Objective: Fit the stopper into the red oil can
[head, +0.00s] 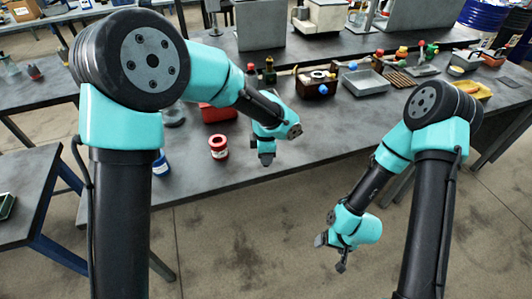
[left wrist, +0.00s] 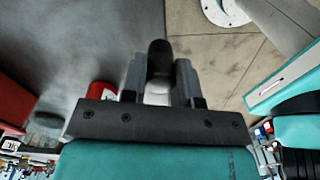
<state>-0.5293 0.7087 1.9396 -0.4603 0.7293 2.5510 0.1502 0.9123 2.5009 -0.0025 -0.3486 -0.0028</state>
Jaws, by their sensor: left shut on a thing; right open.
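The red oil can (head: 218,148) stands on the grey workbench, with a pale ring showing on its top. Its red and white top also shows in the left wrist view (left wrist: 102,91), partly hidden behind my gripper. My left gripper (left wrist: 159,78) is shut on the stopper (left wrist: 159,58), which has a dark rounded end and a pale part between the fingers. In the head view my left gripper (head: 266,158) is to the right of the can, near the bench's front edge; the stopper cannot be made out there. My right gripper (head: 332,252) is open and empty, in front of the bench.
A blue can (head: 160,164) is left of the red can, partly behind my left arm. A red box (head: 216,113) lies behind the red can. A brown box (head: 317,84), a grey tray (head: 365,83) and bottles stand further back. The bench front right is clear.

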